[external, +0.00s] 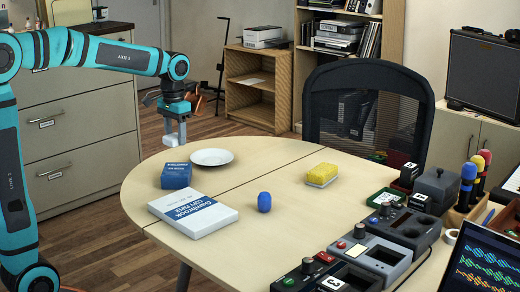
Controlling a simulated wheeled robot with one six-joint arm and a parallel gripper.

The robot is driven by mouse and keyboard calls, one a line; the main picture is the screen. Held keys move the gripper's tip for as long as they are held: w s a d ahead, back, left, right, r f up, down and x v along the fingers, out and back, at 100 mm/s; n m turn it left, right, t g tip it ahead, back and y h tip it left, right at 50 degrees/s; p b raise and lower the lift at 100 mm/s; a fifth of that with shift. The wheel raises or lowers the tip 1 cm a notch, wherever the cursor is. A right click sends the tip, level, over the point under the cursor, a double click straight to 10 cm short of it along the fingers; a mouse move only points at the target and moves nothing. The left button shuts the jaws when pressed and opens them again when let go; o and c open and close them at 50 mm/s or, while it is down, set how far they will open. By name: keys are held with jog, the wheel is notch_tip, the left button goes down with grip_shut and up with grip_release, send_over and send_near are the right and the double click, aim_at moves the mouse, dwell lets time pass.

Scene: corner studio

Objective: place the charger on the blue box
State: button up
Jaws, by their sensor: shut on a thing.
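The blue box (176,176) lies on the round end of the wooden table, near its left edge. My gripper (174,117) hangs above and just behind the blue box in the picture, pointing down. It is shut on a small white block, the charger (174,134), which sticks out below the fingers. The charger appears raised above the table and apart from the box. The exact depth between charger and box is hard to tell from this one view.
A white plate (212,157) lies right of the blue box, and a thick white book (193,214) in front of it. A blue object (264,202) and a yellow sponge (322,175) are farther right. Several devices crowd the table's right side. A black chair (368,110) stands behind.

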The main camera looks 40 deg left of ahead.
aim_at(176, 135)
jog(key=shift+f, duration=3.9)
jog(key=shift+f, duration=0.2)
jog(key=o, duration=1)
jog(key=shift+r, duration=0.1)
notch_tip(176, 135, up, 12)
jog(key=shift+r, duration=0.1)
jog(key=s+r+t, duration=0.5)
jog(key=s+r, duration=0.1)
jog(key=s, duration=0.2)
jog(key=s+d+r+t, duration=0.1)
jog(key=s+r+t, duration=0.5)
jog(key=s, duration=0.2)
jog(key=s+d+r+t, duration=0.1)
jog(key=s+r+t, duration=0.5)
jog(key=s, duration=0.2)
jog(key=shift+s+d, duration=0.25)
